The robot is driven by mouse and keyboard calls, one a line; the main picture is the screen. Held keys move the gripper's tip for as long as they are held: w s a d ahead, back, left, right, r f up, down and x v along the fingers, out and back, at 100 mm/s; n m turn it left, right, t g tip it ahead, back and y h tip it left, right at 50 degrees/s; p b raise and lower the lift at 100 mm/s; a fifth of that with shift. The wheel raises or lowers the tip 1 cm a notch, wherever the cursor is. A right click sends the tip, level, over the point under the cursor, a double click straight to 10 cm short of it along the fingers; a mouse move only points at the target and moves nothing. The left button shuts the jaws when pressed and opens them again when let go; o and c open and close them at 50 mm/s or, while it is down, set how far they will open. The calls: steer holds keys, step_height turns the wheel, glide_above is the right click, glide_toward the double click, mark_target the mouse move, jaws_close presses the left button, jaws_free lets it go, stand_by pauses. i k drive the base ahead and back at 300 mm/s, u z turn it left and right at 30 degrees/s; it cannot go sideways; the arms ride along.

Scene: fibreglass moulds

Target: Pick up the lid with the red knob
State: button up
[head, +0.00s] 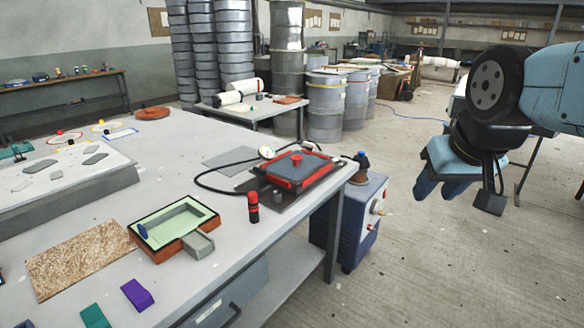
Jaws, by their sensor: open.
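The lid (299,167) is a grey panel with a red rim. A red knob (297,158) stands up from its middle. It sits on a dark base plate near the right end of the grey table (215,146). My gripper (445,190) hangs at the right of the head view, off the table and apart from the lid. Its fingers are open and point down, with nothing seen between them.
A black hose (202,184) with a round gauge (267,152) loops beside the lid. A red and black cylinder (253,207) stands in front of it. A blue machine (350,215) stands beside the table's right edge. An open box (174,229) lies to the left. Floor under my gripper is clear.

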mark_target(294, 168)
steer(key=i, duration=1)
